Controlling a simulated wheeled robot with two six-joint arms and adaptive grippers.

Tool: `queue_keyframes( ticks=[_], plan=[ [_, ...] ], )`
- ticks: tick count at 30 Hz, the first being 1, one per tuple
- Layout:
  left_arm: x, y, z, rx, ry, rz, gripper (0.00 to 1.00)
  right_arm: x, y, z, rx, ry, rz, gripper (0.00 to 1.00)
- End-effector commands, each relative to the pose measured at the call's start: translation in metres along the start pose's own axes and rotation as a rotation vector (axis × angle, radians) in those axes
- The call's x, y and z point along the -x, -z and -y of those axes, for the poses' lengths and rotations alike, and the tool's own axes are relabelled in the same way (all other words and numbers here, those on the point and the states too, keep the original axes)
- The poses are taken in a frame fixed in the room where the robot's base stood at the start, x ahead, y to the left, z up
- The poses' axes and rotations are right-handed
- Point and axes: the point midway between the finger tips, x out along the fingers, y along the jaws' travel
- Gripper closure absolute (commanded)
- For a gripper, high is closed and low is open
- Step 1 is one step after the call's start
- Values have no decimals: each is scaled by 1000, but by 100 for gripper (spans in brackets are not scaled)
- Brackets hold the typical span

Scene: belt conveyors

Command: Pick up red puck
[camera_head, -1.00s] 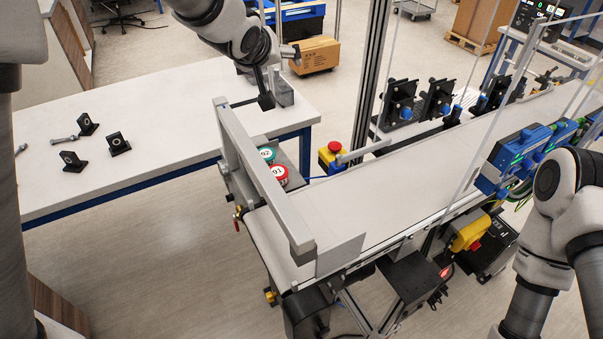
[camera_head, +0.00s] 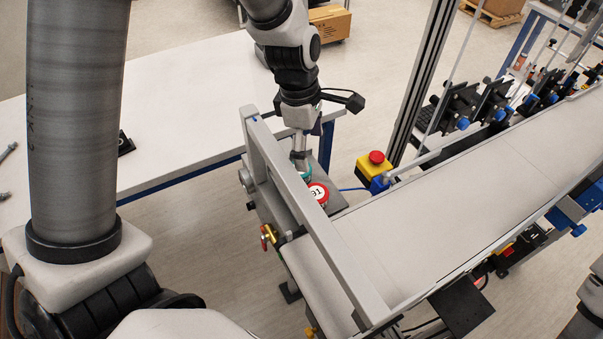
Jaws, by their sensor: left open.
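The red puck (camera_head: 318,192), with a white top marked 01, lies on a small grey platform at the near end of the conveyor, behind the grey guard bar. A teal puck (camera_head: 307,174) sits just beyond it, mostly hidden by my gripper. My left gripper (camera_head: 301,160) is open and points down over the teal puck, a little beyond the red puck. Its far finger is hidden, and I cannot tell whether it touches the teal puck. It does not hold the red puck. My right gripper is out of view.
The grey guard bar (camera_head: 322,228) runs close in front of the pucks. A yellow box with a red stop button (camera_head: 375,166) stands to their right. The conveyor belt (camera_head: 470,205) is clear. A white table (camera_head: 180,110) holds small black parts and bolts.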

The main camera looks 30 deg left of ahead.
Motion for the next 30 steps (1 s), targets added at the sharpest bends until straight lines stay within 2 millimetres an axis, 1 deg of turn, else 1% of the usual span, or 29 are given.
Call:
queue_keyframes(
  ticks=[1, 2, 5, 10, 13, 15, 20, 24, 27, 30],
  plan=[
    [5, -1, 0, 5, -2, 5, 9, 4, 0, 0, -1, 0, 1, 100],
    [4, -1, 0, 7, -2, 7, 9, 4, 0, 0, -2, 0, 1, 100],
    [-8, 1, 0, 9, 2, 9, 9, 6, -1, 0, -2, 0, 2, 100],
    [-48, 7, 0, 8, 4, 7, 9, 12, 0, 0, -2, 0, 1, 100],
    [-72, 10, 0, 7, 1, 7, 9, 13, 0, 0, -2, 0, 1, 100],
    [-83, 11, -1, 7, -1, 7, 9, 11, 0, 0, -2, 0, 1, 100],
    [-101, 11, -1, 5, -2, 6, 9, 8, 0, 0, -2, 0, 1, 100],
    [-132, 11, -1, 6, -2, 6, 9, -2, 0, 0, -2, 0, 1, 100],
    [-148, 10, -2, 6, -4, 7, 9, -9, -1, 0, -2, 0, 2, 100],
    [-152, 10, -2, 5, -5, 7, 9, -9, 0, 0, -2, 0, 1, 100]
  ],
)
